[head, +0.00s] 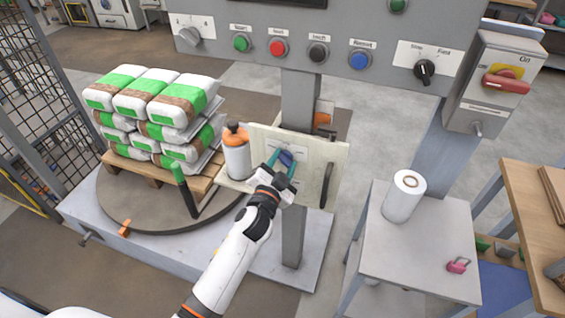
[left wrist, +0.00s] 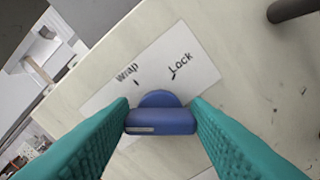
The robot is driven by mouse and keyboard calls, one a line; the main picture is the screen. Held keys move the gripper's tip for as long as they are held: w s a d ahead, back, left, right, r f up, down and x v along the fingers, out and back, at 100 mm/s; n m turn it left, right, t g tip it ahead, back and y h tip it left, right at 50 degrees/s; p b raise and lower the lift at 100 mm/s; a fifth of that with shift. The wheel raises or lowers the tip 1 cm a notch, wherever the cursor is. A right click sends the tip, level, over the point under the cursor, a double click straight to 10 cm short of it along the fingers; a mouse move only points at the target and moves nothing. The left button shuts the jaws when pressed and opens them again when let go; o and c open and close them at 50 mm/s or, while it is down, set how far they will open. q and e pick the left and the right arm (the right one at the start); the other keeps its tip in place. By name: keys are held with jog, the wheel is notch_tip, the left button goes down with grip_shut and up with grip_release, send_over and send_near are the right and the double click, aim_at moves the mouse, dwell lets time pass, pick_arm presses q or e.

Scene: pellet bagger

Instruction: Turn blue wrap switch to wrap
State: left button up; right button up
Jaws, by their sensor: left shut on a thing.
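The blue wrap switch (head: 286,157) is on a cream panel (head: 322,152) fixed to the grey post. In the left wrist view the switch (left wrist: 161,118) sits on a white label (left wrist: 204,62) reading "Wrap" at left and "Lock" at right, each with a small dark mark. My left gripper (head: 281,168) is shut on the switch, with a teal finger on either side of it. The switch's bar lies roughly level in the left wrist view; I cannot tell which mark it is set to. My right gripper is out of view.
An orange-capped bottle (head: 236,155) stands just left of my gripper. A dark handle (head: 327,184) is on the panel's right. Stacked bags (head: 160,105) sit on a pallet on the turntable (head: 130,207). A small table (head: 420,240) holds a white roll (head: 404,198) and a pink padlock (head: 458,265).

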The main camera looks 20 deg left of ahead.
pick_arm(q)
jog(key=m, duration=0.5)
jog(key=shift+d+f, duration=0.1)
jog(key=shift+f+m+p, duration=0.1)
jog(key=shift+m+p, duration=0.2)
jog(key=shift+m, duration=2.2)
jog(key=o, duration=1)
jog(key=s+b, duration=0.1)
jog(key=s, duration=1.1)
jog(key=shift+a, duration=0.2)
